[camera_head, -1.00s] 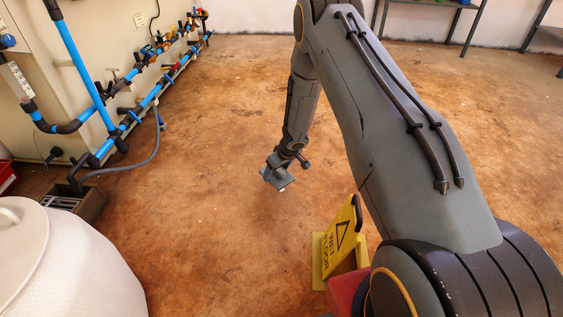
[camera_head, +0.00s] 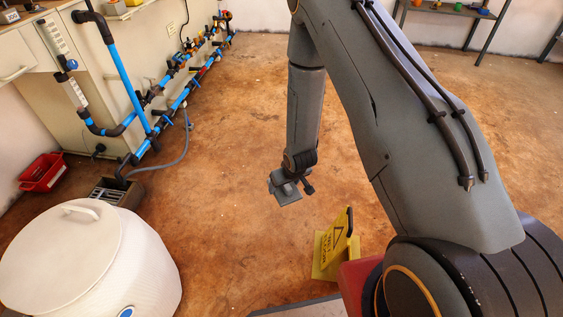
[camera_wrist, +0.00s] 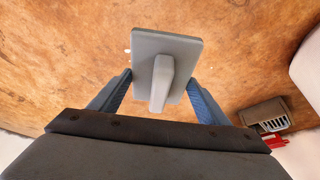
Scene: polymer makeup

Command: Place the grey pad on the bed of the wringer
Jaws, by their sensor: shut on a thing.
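The grey pad (camera_wrist: 182,50) is a flat rectangular plate with a raised grip bar (camera_wrist: 160,84) on its back. In the head view the pad (camera_head: 286,193) hangs below my arm in the air, over open floor. A grey-brown box with a slatted insert (camera_head: 108,192), which looks like the wringer, stands on the floor at left. It also shows at the right of the wrist view (camera_wrist: 265,117). The pad is well apart from it.
A white lidded drum (camera_head: 75,262) stands in front of the slatted box. A red basket (camera_head: 43,172) lies behind it. Blue pipes (camera_head: 112,75) and a grey hose run along the left wall. A yellow wet-floor sign (camera_head: 335,245) stands at lower right. The middle floor is clear.

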